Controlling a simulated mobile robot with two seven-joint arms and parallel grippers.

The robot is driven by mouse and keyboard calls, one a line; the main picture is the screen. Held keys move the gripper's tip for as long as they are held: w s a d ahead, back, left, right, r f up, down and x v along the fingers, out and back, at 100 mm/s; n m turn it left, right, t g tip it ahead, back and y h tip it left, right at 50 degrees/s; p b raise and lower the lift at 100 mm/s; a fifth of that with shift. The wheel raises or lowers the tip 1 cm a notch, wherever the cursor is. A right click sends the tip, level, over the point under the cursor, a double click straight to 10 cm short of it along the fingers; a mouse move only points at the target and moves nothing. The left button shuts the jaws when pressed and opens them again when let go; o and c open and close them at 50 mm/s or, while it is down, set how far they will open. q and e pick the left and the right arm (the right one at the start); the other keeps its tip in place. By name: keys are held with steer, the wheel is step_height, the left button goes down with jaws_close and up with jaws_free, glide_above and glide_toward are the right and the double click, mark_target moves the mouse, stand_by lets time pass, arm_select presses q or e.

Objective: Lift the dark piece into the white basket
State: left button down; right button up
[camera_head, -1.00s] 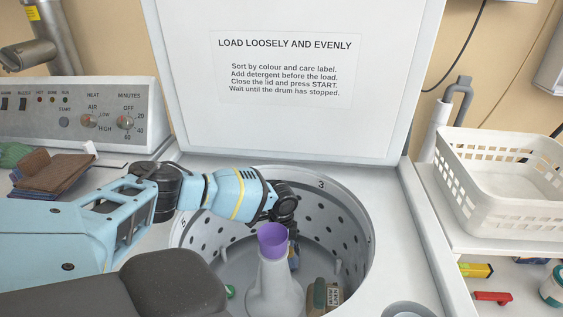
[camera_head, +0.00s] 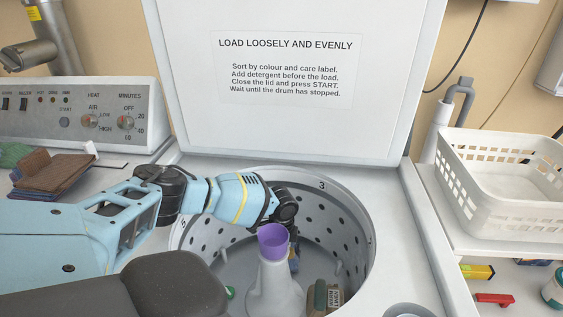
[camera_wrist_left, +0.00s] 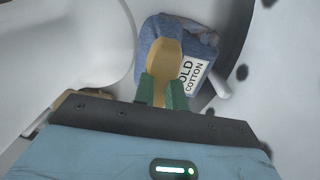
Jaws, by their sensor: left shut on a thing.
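The dark piece (camera_wrist_left: 205,45) is a dark blue bundle with a tan part and a white label reading "OLD COTTON", its first letters perhaps covered. It lies low in the washer drum, beside the white agitator. My left gripper (camera_wrist_left: 160,88) reaches down into the drum, its green-sided fingers shut on the piece at the tan part. In the head view the fingers are mostly hidden behind the purple agitator cap, and only a bit of the piece (camera_head: 294,262) shows. The white basket (camera_head: 492,222) stands on the right shelf, with its visible inside empty. My right gripper is not in view.
The agitator (camera_head: 272,290) with its purple cap (camera_head: 272,240) stands mid-drum. Another labelled piece (camera_head: 318,297) and a green bit (camera_head: 230,292) lie in the drum (camera_head: 340,220). The raised lid (camera_head: 290,120) stands behind. Folded cloths (camera_head: 55,172) lie at left.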

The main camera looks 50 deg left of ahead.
arm_select(q)
steer(key=c, duration=2.1)
jaws_free()
jaws_close()
steer(key=shift+r, duration=0.1)
